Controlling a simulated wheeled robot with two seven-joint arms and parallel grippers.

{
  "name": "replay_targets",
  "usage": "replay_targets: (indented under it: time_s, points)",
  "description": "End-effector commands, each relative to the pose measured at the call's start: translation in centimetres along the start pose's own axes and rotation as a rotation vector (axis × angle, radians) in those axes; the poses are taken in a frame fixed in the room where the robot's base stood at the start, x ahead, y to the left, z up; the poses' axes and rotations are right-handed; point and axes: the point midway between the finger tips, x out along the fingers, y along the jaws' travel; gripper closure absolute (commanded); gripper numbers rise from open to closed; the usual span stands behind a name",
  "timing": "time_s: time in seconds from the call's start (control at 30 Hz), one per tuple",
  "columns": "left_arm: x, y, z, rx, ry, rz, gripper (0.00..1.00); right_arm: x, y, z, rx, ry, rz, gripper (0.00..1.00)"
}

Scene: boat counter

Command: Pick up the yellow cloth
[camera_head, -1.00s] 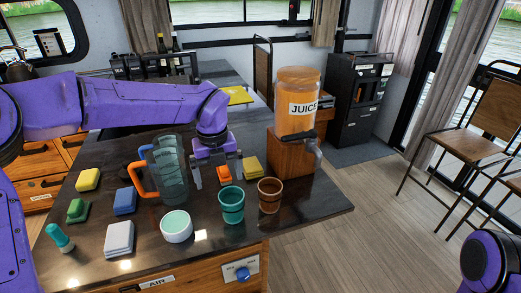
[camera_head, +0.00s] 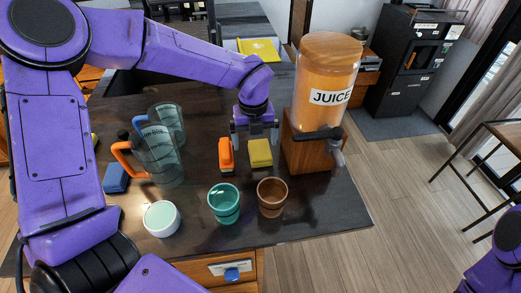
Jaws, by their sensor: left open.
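A yellow folded block-like piece (camera_head: 260,153), which looks like the yellow cloth, lies on the dark counter left of the juice dispenser's wooden stand. A flat yellow piece (camera_head: 258,49) lies at the back; I cannot tell whether it is cloth. My left gripper (camera_head: 254,140) is open and points down just behind the near yellow piece and an orange-handled item (camera_head: 227,155). Its fingers hold nothing that I can see. My right gripper is out of view; only a purple part of that arm shows at the lower right.
The juice dispenser (camera_head: 327,85) stands close on the right. A teal cup (camera_head: 224,204) and a brown cup (camera_head: 272,198) stand in front. Clear jugs (camera_head: 161,158), a white bowl (camera_head: 162,219) and a blue block (camera_head: 116,178) are on the left.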

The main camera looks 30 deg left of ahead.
Motion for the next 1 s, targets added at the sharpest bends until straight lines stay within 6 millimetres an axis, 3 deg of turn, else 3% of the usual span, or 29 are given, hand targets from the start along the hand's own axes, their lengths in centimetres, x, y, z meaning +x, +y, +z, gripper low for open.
replay_targets:
  time_s: [0.07,0.2,0.43,0.47,0.63,0.9,1.0]
  points:
    - [1.4,-0.6,0.3,0.001,0.007,0.014,0.01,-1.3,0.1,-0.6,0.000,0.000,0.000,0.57]
    - [3.8,-1.1,0.8,0.001,0.010,0.016,0.01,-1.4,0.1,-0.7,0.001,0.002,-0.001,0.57]
    - [4.3,-1.2,0.9,0.002,0.012,0.014,0.01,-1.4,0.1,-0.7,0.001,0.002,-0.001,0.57]
    - [4.3,-1.2,0.9,0.002,0.011,0.014,0.08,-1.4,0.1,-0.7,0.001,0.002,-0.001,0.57]
    - [4.4,-1.2,1.0,0.000,0.013,0.015,0.61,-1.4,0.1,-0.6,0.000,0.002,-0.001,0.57]
    - [4.3,-1.3,1.0,0.002,0.013,0.015,0.62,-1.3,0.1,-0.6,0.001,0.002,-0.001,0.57]
    - [3.2,-1.4,1.0,0.002,0.011,0.012,0.62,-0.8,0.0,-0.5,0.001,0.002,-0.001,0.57]
